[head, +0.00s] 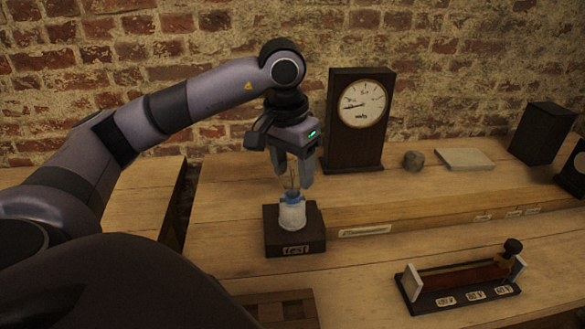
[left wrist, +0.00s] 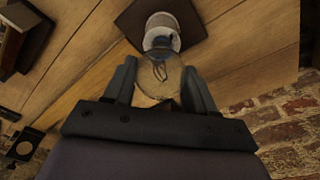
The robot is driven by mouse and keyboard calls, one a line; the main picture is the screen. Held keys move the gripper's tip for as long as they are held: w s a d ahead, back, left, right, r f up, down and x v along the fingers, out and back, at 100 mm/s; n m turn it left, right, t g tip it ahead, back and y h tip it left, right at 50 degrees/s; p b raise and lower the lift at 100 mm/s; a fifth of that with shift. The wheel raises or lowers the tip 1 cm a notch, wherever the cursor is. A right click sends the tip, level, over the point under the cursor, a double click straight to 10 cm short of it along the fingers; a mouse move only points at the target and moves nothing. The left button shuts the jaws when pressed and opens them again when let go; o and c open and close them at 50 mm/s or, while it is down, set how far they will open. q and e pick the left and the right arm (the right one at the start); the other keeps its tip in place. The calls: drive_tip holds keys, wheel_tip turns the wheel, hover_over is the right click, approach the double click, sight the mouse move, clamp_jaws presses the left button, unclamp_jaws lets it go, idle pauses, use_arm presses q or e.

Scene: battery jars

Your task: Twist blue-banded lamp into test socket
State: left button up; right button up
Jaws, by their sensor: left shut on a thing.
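The blue-banded lamp (head: 291,196) stands upright at the mouth of the white test socket (head: 292,215), its clear glass bulb pointing up. The socket sits on a dark wooden block (head: 300,245) labelled "test". My left gripper (head: 293,178) points down from above and is shut on the lamp's glass. In the left wrist view the fingers flank the glass bulb (left wrist: 160,85), with the blue band (left wrist: 163,43) just beyond, against the white socket (left wrist: 160,22). How deep the lamp's base sits is hidden. My right gripper is not in view.
A wooden-cased dial meter (head: 360,118) stands behind, close to the right of my left gripper. A sliding device (head: 460,284) with a dark knob lies at front right. A stone (head: 413,159), a pale slab (head: 465,159) and a dark box (head: 543,133) stand on the rear shelf.

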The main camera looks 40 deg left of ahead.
use_arm(q)
drive_tip(key=shift+m, duration=0.7)
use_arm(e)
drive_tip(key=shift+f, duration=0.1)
use_arm(q)
drive_tip(key=o, duration=1)
drive_tip(key=shift+c, duration=0.2)
drive_tip(key=shift+r, duration=0.75)
drive_tip(key=r, duration=0.4)
drive_tip(key=shift+s+r, duration=0.15)
drive_tip(key=shift+s, duration=0.2)
drive_tip(key=shift+s+r, duration=0.1)
drive_tip(key=shift+r, duration=0.6)
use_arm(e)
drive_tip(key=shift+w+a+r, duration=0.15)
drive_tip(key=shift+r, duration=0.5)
